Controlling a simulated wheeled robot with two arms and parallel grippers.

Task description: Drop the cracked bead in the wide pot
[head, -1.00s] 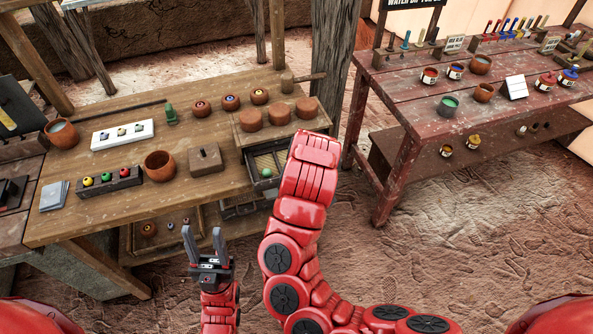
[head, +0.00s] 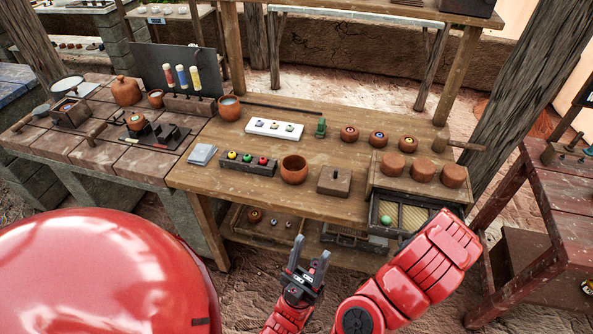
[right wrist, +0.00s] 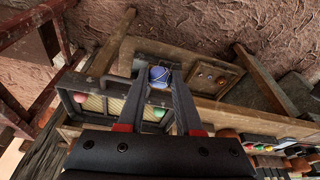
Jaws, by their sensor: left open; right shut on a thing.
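A blue bead (right wrist: 159,74) with pale crack-like lines sits between the fingertips of my right gripper (right wrist: 158,70), which is shut on it. In the head view my right forearm hides that gripper and the bead. An open terracotta pot (head: 294,170), apparently empty, stands near the bench's front edge; I cannot tell for sure that it is the wide pot. My left gripper (head: 311,250) is open and empty, in front of the bench's lower shelf. The right gripper is by the open drawer, right of the pot.
The open drawer (head: 378,212) holds a green bead (head: 386,220). A wooden block with a knob (head: 334,182) stands right of the pot, a bead rack (head: 248,163) left. Behind are a white tray (head: 274,129) and a liquid-filled bowl (head: 229,108).

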